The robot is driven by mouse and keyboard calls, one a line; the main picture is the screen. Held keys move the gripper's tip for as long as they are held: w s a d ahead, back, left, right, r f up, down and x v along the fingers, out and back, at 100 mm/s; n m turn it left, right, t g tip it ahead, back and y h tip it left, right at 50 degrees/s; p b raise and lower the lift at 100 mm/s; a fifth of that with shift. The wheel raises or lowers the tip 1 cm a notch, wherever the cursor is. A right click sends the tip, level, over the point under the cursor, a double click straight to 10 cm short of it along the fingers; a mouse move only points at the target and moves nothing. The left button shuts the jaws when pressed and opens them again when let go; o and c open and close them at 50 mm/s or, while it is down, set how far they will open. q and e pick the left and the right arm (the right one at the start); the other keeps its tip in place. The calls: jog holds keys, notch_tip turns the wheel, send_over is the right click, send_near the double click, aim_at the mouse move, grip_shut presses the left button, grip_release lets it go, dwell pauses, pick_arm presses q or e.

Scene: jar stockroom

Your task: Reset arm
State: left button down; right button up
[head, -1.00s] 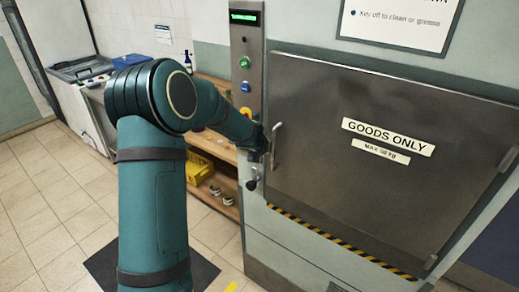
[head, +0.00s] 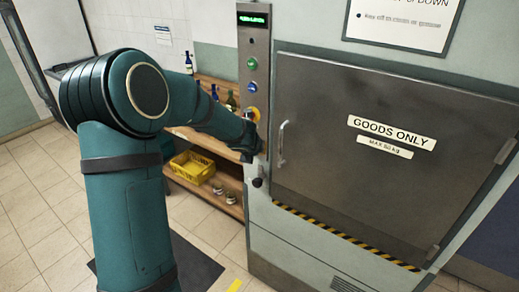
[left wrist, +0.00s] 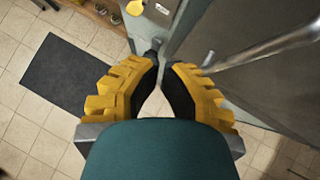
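My left gripper (head: 256,150) is beside the goods hoist's control column, left of the door handle (head: 281,143) and apart from it. In the left wrist view the yellow-and-black fingers (left wrist: 163,66) come close together at their tips, with floor showing between them lower down. I see nothing held. The handle also shows there as a grey bar (left wrist: 265,45), right of the fingers. The hoist door (head: 385,165), marked GOODS ONLY, is closed. My right gripper is not in view.
The control column carries a green button (head: 252,63), a blue button (head: 252,89) and a dark knob (head: 257,183) low down. Left of it, wooden shelves hold bottles (head: 231,101), a yellow crate (head: 193,167) and small jars. A dark mat (left wrist: 67,75) lies on the tiled floor.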

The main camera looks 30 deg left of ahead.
pick_arm(q)
jog(key=s+r+p, duration=0.1)
jog(key=s+r, duration=0.2)
jog(key=shift+s+r, duration=0.2)
